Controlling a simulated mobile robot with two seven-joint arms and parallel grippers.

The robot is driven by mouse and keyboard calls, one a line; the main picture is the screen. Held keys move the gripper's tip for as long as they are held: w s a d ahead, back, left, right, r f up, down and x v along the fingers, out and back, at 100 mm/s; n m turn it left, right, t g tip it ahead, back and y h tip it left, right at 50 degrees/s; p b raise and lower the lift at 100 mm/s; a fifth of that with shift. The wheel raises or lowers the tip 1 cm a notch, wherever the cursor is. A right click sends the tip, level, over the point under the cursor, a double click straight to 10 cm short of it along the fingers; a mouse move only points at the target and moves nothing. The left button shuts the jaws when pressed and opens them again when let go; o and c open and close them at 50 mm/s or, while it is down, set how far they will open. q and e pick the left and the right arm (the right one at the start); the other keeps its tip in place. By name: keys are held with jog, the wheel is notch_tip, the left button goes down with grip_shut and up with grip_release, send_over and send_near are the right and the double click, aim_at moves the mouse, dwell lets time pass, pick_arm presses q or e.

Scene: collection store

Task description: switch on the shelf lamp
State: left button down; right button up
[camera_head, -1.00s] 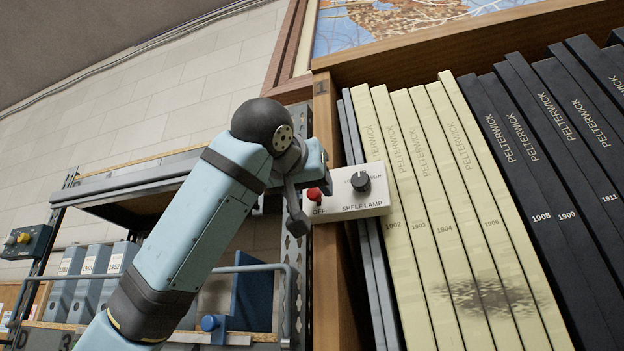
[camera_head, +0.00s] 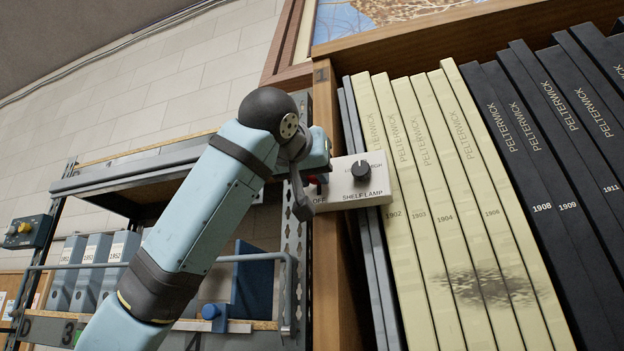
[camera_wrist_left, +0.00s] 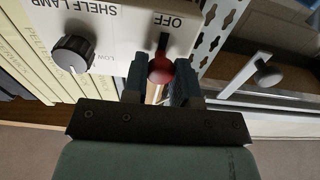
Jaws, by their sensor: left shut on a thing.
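The shelf lamp's white switch box (camera_head: 345,193) is fixed to the wooden shelf upright, lettered OFF and SHELF LAMP. It also shows upside down in the left wrist view (camera_wrist_left: 112,38). Its red-tipped switch lever (camera_wrist_left: 161,68) stands out by the OFF lettering. In the head view the lever (camera_head: 312,188) is mostly hidden by my gripper. My left gripper (camera_wrist_left: 161,82) is shut on the lever, one finger on each side; in the head view it (camera_head: 318,178) is at the box's left end. A black dial (camera_head: 361,170) sits on the box. My right gripper is not in view.
Cream volumes (camera_head: 450,210) and dark volumes (camera_head: 545,190) stand close to the right of the box. The wooden upright (camera_head: 328,260) and a perforated metal post (camera_head: 296,240) are beside my gripper. A metal rack with blue-grey binders (camera_head: 95,265) stands at left.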

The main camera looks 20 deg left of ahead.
pick_arm(q)
notch_tip(320, 180, up, 2)
jog(key=shift+a+r, duration=0.1)
jog(key=c, duration=0.9)
grip_release()
jog(key=s+b, duration=0.2)
jog(key=s, duration=0.5)
jog(key=s+b, duration=0.3)
jog(key=s, duration=0.4)
jog(key=shift+a, duration=0.2)
